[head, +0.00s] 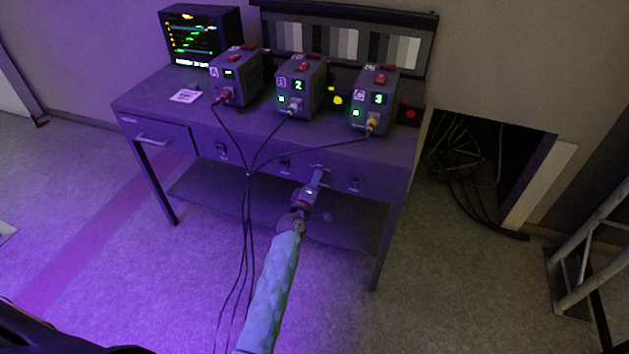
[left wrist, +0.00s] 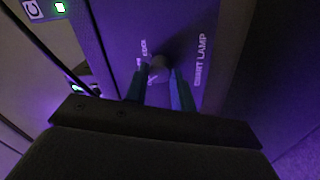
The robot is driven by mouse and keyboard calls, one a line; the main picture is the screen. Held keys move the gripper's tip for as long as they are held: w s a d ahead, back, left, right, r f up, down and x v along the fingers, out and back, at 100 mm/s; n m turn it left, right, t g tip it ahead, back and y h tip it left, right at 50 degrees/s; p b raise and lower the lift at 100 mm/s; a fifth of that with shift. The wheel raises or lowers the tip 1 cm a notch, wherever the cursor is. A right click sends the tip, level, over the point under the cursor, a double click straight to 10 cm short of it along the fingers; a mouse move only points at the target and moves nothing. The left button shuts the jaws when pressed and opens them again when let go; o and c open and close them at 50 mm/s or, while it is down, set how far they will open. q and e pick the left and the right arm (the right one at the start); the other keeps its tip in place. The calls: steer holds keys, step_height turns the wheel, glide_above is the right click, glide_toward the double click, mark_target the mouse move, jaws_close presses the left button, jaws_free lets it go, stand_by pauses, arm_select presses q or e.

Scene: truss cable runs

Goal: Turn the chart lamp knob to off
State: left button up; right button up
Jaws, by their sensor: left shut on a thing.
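The chart lamp knob (left wrist: 158,66) is a small dark round knob on the desk's front panel. The words CHART LAMP show beside it in the left wrist view. My left gripper (left wrist: 158,80) is shut on the knob, one finger on each side. In the head view my left gripper (head: 318,174) reaches the front panel below the middle and right boxes and hides the knob. The knob's exact setting is too dark to read. A chart panel (head: 286,42) with grey stripes stands lit at the back of the desk. My right gripper is not in view.
The desk (head: 183,115) carries boxes A (head: 233,77), B (head: 299,88) and C (head: 374,98), with cables (head: 247,200) hanging down its front left of my arm. Small switches (head: 221,149) sit along the panel. A monitor (head: 201,37) stands back left. A metal frame (head: 590,250) is at right.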

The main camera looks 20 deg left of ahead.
arm_select(q)
steer(key=shift+r+n+p, duration=0.1)
steer(key=shift+n+p, duration=0.4)
steer(key=shift+n, duration=1.8)
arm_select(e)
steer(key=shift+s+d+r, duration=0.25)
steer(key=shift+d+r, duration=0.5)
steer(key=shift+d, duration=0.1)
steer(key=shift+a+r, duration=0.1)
arm_select(q)
steer(key=o, duration=1)
steer(key=shift+a, duration=0.1)
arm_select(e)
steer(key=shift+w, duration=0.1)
arm_select(q)
steer(key=shift+s, duration=0.15)
